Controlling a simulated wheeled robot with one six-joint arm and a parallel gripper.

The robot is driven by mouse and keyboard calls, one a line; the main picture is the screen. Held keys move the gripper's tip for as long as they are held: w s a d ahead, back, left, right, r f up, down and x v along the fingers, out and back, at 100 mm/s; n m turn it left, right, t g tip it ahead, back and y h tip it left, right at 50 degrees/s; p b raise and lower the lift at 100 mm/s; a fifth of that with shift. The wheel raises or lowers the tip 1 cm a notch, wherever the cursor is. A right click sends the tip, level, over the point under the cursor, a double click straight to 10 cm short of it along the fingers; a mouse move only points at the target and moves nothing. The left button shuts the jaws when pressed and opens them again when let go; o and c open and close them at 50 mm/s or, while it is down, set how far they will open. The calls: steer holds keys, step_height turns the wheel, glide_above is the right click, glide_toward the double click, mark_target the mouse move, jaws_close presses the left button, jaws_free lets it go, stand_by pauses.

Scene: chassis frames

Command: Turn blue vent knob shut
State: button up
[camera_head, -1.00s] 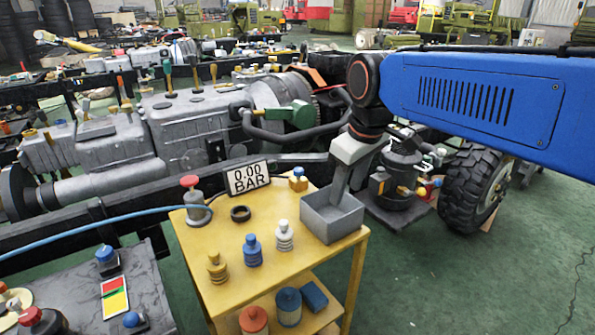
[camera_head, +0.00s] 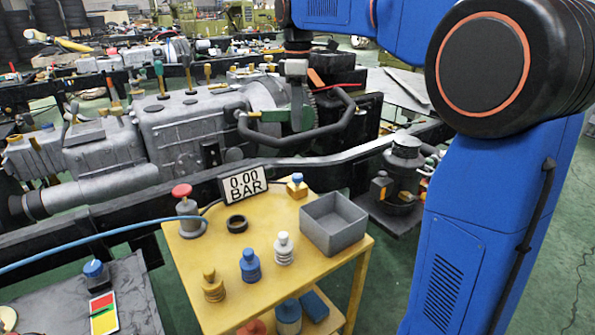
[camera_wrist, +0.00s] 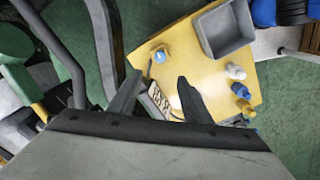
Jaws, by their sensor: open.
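A small brass-yellow block with a blue knob (camera_head: 297,179) on top stands at the back edge of the yellow cart (camera_head: 190,262), just left of the grey bin. In the wrist view the blue knob (camera_wrist: 160,57) shows just beyond and between my fingertips. My gripper (camera_wrist: 160,78) is open and nothing shows between its fingers. In the head view my gripper (camera_head: 297,105) hangs fingers down, in front of the engine and higher in the picture than the knob, apart from it.
The grey open bin (camera_head: 334,223) sits right of the knob. A red-topped valve (camera_head: 187,210), black ring (camera_head: 237,222) and white (camera_head: 284,248), blue (camera_head: 250,265) and yellow (camera_head: 213,286) plugs share the cart top. Engine pipes (camera_head: 315,133) lie close behind.

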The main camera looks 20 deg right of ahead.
mark_target(297, 175)
step_height(297, 175, down, 17)
steer(key=shift+f, duration=0.1)
stand_by(0.6)
steer(key=c, duration=1.1)
